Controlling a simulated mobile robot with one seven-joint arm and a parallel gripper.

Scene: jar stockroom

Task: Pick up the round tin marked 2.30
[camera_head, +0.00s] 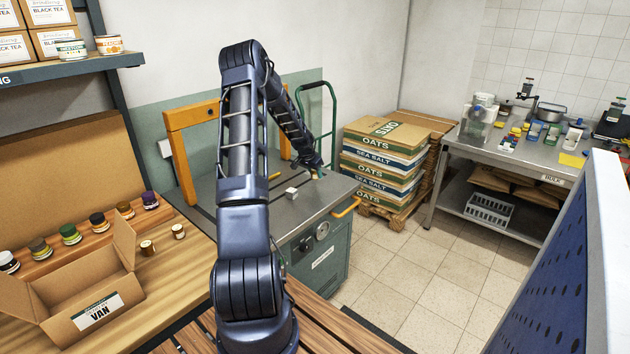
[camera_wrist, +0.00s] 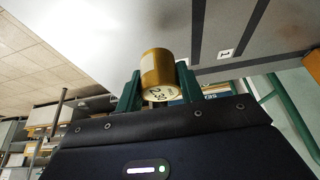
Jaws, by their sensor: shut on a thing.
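A round gold tin (camera_wrist: 157,68) is between the two green fingers of my gripper (camera_wrist: 158,90) in the wrist view. The fingers are shut on its sides. Its pale end face carries dark printed digits, seen at a slant; a 2 shows, but I cannot read the full mark. In the head view my gripper (camera_head: 316,171) is over the far right part of the grey-topped green bench (camera_head: 235,215). The tin cannot be made out clearly there, and its height above the bench top is hard to tell.
A small white block (camera_head: 291,193) is on the bench top near my gripper. An orange frame (camera_head: 180,150) rises behind. Stacked sacks (camera_head: 385,155) stand beyond, and a steel table (camera_head: 510,150) with small goods is right. An open carton (camera_head: 85,290) and several jars are left.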

